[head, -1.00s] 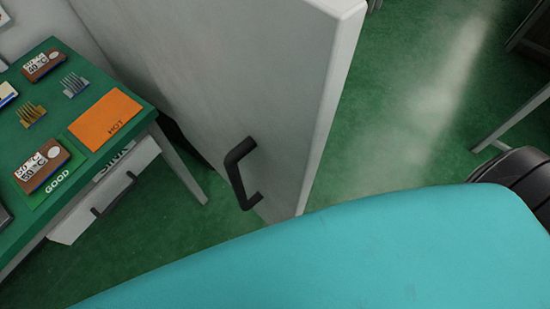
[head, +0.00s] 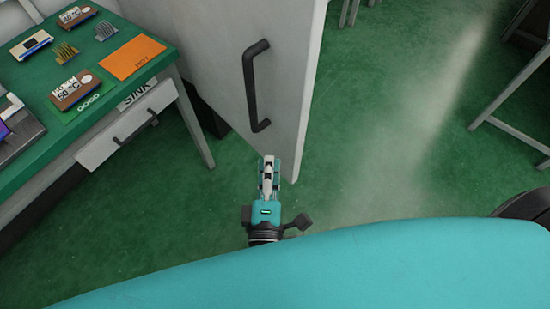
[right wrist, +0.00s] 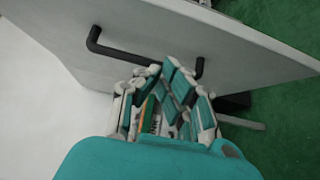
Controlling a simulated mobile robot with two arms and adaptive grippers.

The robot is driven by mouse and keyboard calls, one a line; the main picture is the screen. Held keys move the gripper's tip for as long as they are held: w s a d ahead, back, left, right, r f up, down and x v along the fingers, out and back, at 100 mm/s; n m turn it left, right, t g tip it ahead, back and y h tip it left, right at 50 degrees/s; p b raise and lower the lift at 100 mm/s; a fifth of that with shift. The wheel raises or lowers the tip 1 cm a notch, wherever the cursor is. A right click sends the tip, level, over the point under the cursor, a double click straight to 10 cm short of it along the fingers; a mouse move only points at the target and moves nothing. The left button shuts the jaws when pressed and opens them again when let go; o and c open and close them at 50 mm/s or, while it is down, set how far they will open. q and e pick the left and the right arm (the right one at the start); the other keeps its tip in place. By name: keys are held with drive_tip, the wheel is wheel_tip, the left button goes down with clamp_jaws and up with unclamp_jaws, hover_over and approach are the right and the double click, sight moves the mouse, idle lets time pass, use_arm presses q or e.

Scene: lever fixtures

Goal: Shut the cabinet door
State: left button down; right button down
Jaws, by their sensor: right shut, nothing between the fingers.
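The cabinet door (head: 215,60) is a tall light grey panel that stands open in the head view. A black bar handle (head: 250,85) is on its face near the free edge. The door (right wrist: 240,50) and its handle (right wrist: 115,50) also show in the right wrist view. My right gripper (head: 268,162) is shut and empty, just below the handle's lower end, close to the door's bottom corner. In the right wrist view its fingers (right wrist: 170,68) overlap the handle; I cannot tell if they touch. The cabinet body is not clearly visible. My left gripper is out of view.
A green-topped table (head: 75,125) with a drawer (head: 125,125) stands at the left. The green floor (head: 390,130) right of the door is clear. A table frame (head: 510,120) stands at far right.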

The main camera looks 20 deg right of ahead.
drive_tip(key=p, duration=0.2)
approach(284, 108)
drive_tip(key=w+a, duration=0.2)
drive_tip(key=w, duration=0.1)
drive_tip(key=shift+w+d+r+p, duration=0.1)
drive_tip(key=shift+w+d+p, duration=0.3)
drive_tip(key=shift+d, duration=0.45)
drive_tip(key=shift+w+d+r+p, duration=0.1)
drive_tip(key=shift+w+d+p, duration=0.1)
drive_tip(key=shift+w+d, duration=0.5)
drive_tip(key=shift+s+d, duration=0.2)
